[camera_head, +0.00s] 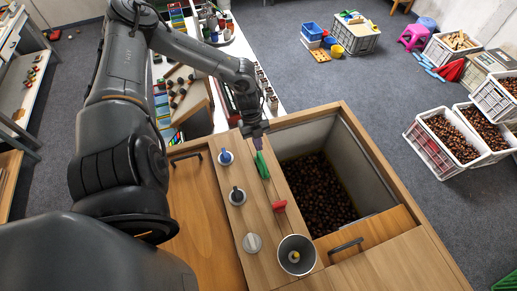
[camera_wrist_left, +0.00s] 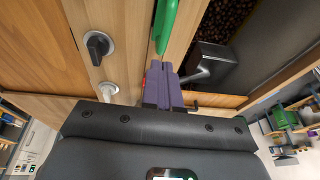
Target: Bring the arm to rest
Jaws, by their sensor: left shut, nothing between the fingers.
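My left arm reaches in from the left in the head view. Its gripper (camera_head: 255,137) is over the far end of the wooden counter, near the corner of the chestnut bin (camera_head: 378,172). In the left wrist view the purple fingers (camera_wrist_left: 162,82) are shut together with nothing between them. A green object (camera_head: 262,165) lies on the counter just in front of the gripper; it also shows in the left wrist view (camera_wrist_left: 165,25), ahead of the fingertips. A grey metal piece (camera_wrist_left: 212,62) shows beside the fingers at the bin's edge. My right gripper is not in view.
Chestnut crates (camera_head: 430,152) stand on the floor at right. A cluttered white table (camera_head: 240,48) stands beyond the counter. Grey floor is open between.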

